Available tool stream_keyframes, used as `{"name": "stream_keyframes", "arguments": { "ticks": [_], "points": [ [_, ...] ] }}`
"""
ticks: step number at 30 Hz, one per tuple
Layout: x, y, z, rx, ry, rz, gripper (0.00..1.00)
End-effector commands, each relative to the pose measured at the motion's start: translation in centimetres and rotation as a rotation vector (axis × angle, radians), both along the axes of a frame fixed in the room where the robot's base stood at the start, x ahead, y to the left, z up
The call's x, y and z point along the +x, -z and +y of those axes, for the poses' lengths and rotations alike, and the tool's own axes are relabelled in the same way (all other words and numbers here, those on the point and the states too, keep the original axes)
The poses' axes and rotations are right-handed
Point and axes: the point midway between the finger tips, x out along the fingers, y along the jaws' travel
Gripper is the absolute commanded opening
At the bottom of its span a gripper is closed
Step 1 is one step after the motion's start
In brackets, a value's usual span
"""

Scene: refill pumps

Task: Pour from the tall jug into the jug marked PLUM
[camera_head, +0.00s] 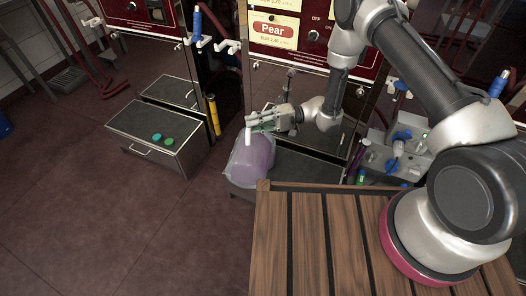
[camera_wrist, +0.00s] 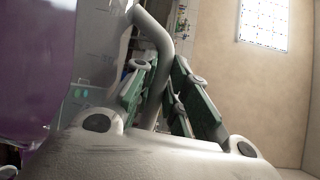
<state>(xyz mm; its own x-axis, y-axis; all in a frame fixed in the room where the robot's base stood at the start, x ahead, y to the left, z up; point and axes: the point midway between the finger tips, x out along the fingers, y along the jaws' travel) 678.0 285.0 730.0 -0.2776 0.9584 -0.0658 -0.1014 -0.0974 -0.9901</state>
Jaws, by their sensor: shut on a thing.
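A large translucent jug (camera_head: 250,160) with purple contents hangs at my gripper (camera_head: 256,122), in front of the Pear pump in the head view. It looks roughly upright, and I see no stream of liquid. In the wrist view the purple jug wall (camera_wrist: 45,65) fills the left side. A curved pale handle (camera_wrist: 152,35) runs between my gripper's fingers (camera_wrist: 158,88), which are shut on it. I see no PLUM mark in either view, and no second jug shows clearly.
A low grey cabinet (camera_head: 150,138) with two green discs stands left of the jug. My wooden deck (camera_head: 330,235) is at the front right. Grey units with blue nozzles (camera_head: 398,142) stand behind my arm.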

Motion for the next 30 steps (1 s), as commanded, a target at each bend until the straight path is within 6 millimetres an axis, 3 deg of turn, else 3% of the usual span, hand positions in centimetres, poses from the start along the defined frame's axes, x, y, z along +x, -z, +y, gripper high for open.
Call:
{"name": "stream_keyframes", "arguments": {
  "ticks": [14, 21, 30],
  "points": [
    [0.0, -0.1, 0.0, 0.002, 0.000, 0.000, 0.00],
    [-1.1, 1.2, 0.1, -0.008, 0.000, -0.082, 0.00],
    [-1.2, 1.4, 0.1, -0.009, 0.000, -0.092, 0.00]
  ]
}}
